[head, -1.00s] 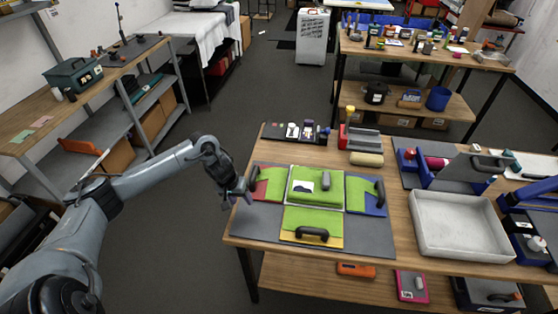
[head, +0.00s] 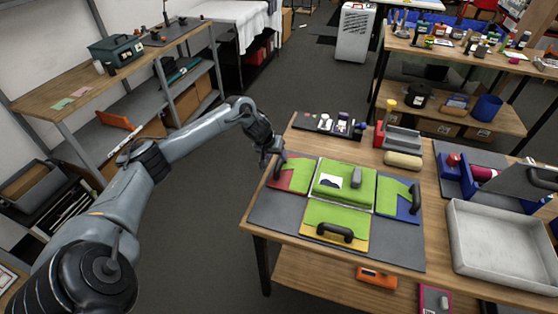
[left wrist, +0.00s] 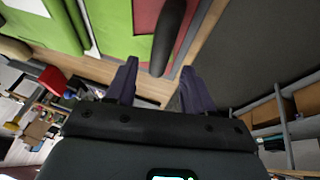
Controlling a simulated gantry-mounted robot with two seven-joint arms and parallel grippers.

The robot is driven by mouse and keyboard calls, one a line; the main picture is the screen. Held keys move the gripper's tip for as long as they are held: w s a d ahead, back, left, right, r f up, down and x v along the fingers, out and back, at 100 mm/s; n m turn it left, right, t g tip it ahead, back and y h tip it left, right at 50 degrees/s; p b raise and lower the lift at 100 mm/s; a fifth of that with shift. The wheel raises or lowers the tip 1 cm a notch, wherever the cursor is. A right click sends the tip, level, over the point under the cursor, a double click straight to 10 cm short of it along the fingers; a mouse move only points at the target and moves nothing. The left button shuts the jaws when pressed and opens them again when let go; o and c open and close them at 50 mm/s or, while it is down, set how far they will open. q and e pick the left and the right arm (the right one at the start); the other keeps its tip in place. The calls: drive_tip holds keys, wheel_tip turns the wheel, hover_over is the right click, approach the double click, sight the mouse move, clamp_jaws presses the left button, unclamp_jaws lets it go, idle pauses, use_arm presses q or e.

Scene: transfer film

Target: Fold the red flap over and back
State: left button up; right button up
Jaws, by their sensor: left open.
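The red flap (head: 291,176) lies flat at the left of a folding board, its red border showing around a green cloth layer. A dark upright handle (head: 280,166) stands on its outer left side. My left gripper (head: 271,151) is at the far end of this handle, open. In the left wrist view, the handle (left wrist: 167,35) extends toward the gap between the open fingers (left wrist: 160,67), with the flap's red border (left wrist: 146,14) beside it. I cannot tell whether the fingers touch it. My right gripper is not in view.
The green middle panel (head: 328,193) carries a white card and a grey block. A yellow flap (head: 318,236) and a blue flap (head: 404,211) adjoin it. A tray of small items (head: 330,125) and a tan roll (head: 403,160) lie behind. A white bin (head: 500,252) stands at right.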

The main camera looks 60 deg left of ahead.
sight(280, 160)
use_arm(q)
drive_tip(key=shift+x, duration=1.8)
clamp_jaws()
